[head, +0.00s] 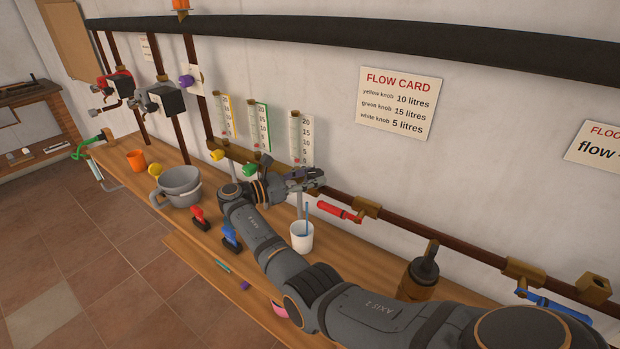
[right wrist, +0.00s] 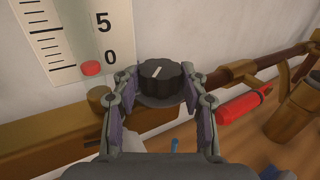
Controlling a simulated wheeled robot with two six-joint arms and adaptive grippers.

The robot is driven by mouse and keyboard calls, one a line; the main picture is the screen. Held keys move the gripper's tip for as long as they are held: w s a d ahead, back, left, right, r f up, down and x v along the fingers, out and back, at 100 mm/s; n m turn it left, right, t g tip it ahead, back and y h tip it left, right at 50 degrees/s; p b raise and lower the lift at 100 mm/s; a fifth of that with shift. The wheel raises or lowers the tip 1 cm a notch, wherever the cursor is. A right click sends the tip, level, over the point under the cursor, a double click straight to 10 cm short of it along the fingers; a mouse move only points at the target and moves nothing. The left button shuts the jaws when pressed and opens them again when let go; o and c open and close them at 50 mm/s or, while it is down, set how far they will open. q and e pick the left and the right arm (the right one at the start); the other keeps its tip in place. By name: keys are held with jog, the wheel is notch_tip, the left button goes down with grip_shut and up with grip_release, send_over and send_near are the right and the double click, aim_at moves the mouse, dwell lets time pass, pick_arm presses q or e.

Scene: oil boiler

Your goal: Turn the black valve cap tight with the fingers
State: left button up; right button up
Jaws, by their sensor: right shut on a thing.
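The black valve cap (right wrist: 163,77) is a ribbed round knob with a white pointer line on its top. It sits on the brass fitting below a flow gauge in the right wrist view. My right gripper (right wrist: 164,88) has a finger on each side of the cap and is shut on it. In the head view the right gripper (head: 312,178) is at the pipe below the rightmost gauge (head: 300,138), and the cap cannot be made out there. My left gripper is not in view.
A red-handled lever (head: 340,211) is on the pipe just right of the gripper. Grey pot (head: 180,187), red tool (head: 200,217) and blue tool (head: 231,234) stand left of my arm. A flow card (head: 401,102) hangs above.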

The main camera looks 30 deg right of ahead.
jog(key=o, duration=1)
jog(key=shift+o, duration=0.8)
jog(key=shift+s+r, duration=0.1)
jog(key=a, duration=0.8)
jog(key=shift+w, duration=0.45)
